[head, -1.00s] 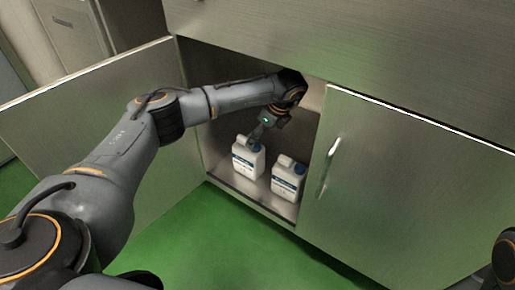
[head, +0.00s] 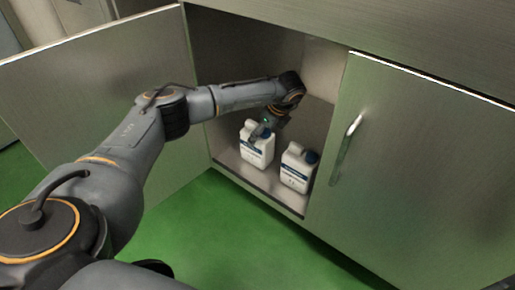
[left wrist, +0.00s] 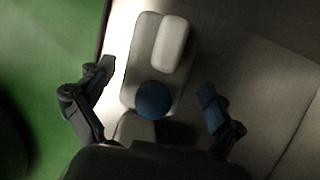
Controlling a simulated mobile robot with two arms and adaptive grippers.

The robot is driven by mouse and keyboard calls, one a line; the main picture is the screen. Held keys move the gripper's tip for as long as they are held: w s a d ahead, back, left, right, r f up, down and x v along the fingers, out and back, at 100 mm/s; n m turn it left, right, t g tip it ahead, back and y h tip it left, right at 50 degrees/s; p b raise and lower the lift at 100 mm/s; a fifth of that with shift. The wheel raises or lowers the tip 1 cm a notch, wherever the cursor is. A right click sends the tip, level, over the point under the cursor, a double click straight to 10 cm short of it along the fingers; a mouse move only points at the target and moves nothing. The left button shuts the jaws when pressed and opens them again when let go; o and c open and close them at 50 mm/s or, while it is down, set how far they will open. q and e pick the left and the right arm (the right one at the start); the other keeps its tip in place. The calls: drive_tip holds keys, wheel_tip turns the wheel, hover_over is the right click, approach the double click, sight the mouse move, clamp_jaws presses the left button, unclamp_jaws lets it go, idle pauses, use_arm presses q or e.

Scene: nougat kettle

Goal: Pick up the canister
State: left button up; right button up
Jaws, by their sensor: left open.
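Two white canisters with blue caps and blue-and-white labels stand upright on the cabinet floor. The left canister (head: 257,147) is under my left gripper (head: 262,131). The right canister (head: 298,167) stands beside it, nearer the closed door. In the left wrist view, a canister (left wrist: 150,75) with its handle and blue cap (left wrist: 154,100) shows from above, between the two spread fingers of my left gripper (left wrist: 158,100). The gripper is open, and I see no clear contact with the canister. My right gripper is not in view.
The metal cabinet has its left door (head: 100,85) swung open and its right door (head: 415,190) shut, with a bar handle (head: 346,149). The cabinet's side walls and front floor edge (head: 258,192) bound the space around my arm. Green floor (head: 230,240) in front is clear.

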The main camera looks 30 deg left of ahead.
use_arm(q)
drive_tip(key=b+x, duration=0.1)
drive_tip(key=x, duration=0.1)
drive_tip(key=b+x, duration=0.2)
drive_tip(key=shift+s+f, duration=0.1)
drive_tip(key=shift+s, duration=0.1)
drive_tip(key=c, duration=1.9)
